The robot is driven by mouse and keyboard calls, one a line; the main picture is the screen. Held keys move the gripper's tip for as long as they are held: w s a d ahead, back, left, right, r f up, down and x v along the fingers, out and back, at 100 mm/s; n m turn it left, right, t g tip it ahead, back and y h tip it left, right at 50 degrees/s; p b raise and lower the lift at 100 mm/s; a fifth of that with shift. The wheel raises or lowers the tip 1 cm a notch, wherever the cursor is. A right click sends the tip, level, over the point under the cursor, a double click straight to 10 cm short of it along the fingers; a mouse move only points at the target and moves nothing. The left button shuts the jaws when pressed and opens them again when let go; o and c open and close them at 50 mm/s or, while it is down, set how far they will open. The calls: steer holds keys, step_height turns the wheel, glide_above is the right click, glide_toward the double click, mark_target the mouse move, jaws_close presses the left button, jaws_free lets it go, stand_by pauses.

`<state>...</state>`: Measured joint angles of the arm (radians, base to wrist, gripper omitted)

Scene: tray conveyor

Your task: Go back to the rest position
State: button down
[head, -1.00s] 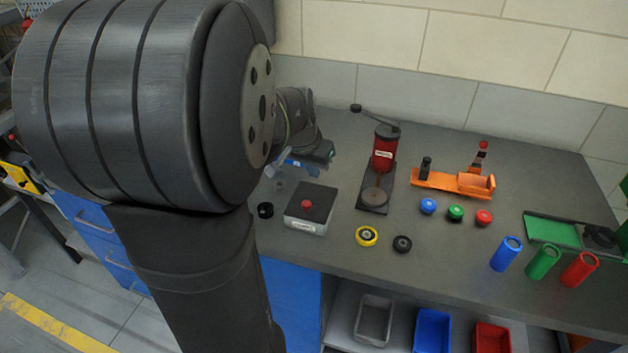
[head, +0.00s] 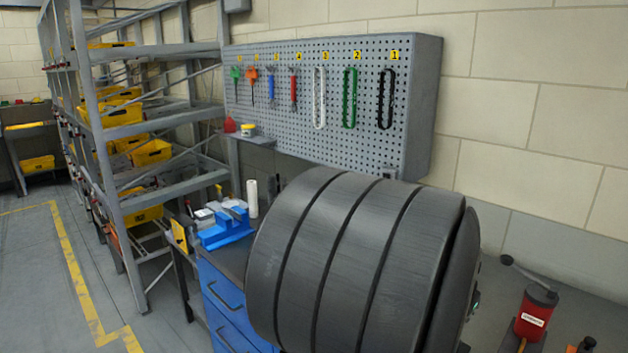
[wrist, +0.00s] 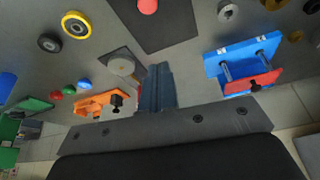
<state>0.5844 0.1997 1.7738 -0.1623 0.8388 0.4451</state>
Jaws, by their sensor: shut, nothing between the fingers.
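My gripper (wrist: 155,85) shows in the wrist view, its two fingers together with nothing between them. It is above the grey workbench, and no object touches the fingertips that I can see. In the head view my own large dark arm link fills the lower middle and hides the gripper and much of the bench.
In the wrist view an orange fixture (wrist: 98,103) lies left of my fingers and a blue vise-like device (wrist: 240,58) right. A yellow ring (wrist: 76,25) lies upper left. In the head view, a red press (head: 533,315) stands right, below a pegboard (head: 330,110).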

steer(key=x, duration=0.6)
steer(key=shift+d+f, duration=0.1)
steer(key=shift+f, duration=0.25)
steer(key=shift+s+a+f, duration=0.15)
steer(key=shift+s+a, duration=0.15)
steer(key=shift+a, duration=0.15)
steer(key=shift+s+a+f, duration=0.15)
steer(key=shift+s+a, duration=0.1)
steer(key=shift+a, duration=0.2)
steer(key=shift+s+a+f, duration=0.25)
steer(key=shift+s+a, duration=0.3)
steer(key=shift+a, duration=0.15)
